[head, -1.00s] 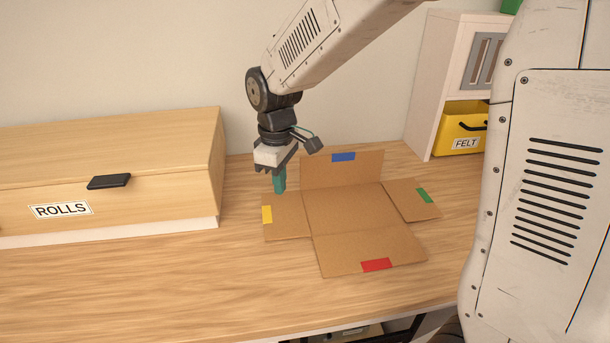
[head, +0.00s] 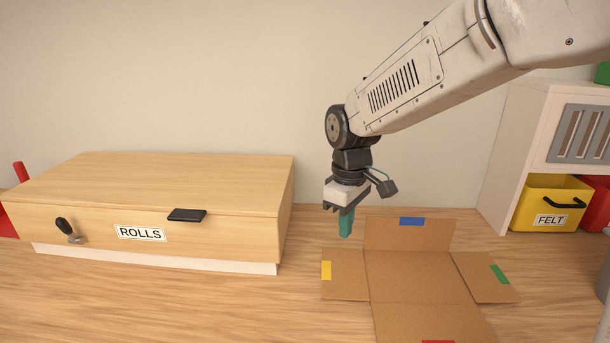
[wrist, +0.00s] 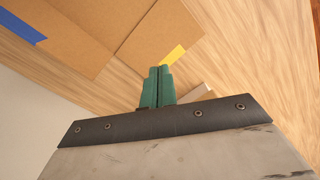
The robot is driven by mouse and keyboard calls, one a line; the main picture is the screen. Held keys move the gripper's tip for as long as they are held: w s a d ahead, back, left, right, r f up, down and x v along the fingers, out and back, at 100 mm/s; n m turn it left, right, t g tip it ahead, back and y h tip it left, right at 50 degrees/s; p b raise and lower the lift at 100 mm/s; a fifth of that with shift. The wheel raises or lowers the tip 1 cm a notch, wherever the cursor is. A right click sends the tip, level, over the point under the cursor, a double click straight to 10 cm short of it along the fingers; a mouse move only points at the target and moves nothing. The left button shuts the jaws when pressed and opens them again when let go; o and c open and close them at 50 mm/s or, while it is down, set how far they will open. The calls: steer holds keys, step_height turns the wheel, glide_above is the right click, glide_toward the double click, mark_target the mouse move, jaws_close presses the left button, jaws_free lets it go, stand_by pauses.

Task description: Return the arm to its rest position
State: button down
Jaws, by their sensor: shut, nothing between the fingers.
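My gripper (head: 346,222) has teal fingers, shut with nothing between them. In the head view it hangs pointing down above the desk, near the back left of the flattened cardboard box (head: 405,272). In the wrist view the shut fingers (wrist: 157,86) show against the desk, close to the flap with the yellow tape (wrist: 174,55). The arm reaches in from the upper right with its wrist bent down. The cardboard lies open, its flaps spread, with blue, yellow, green and red tape marks. The red mark is cut off at the bottom edge.
A wooden cabinet labelled ROLLS (head: 150,200) with a black handle stands on the left. A white shelf (head: 502,165) on the right holds a yellow FELT bin (head: 550,203) and a red bin (head: 597,208). Bare desk (head: 200,300) lies in front of the cabinet.

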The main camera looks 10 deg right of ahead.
steer(key=s+d+r+m, duration=0.1)
steer(key=s+d+m, duration=0.2)
steer(key=s, duration=0.5)
steer(key=s+d+r+m+t, duration=0.1)
steer(key=s+d+r+m, duration=0.1)
steer(key=s, duration=0.7)
steer(key=s+d+r+m, duration=0.2)
steer(key=s+d+m, duration=0.2)
steer(key=s+d, duration=0.2)
steer(key=shift+s+r, duration=0.15)
steer(key=shift+s, duration=1.1)
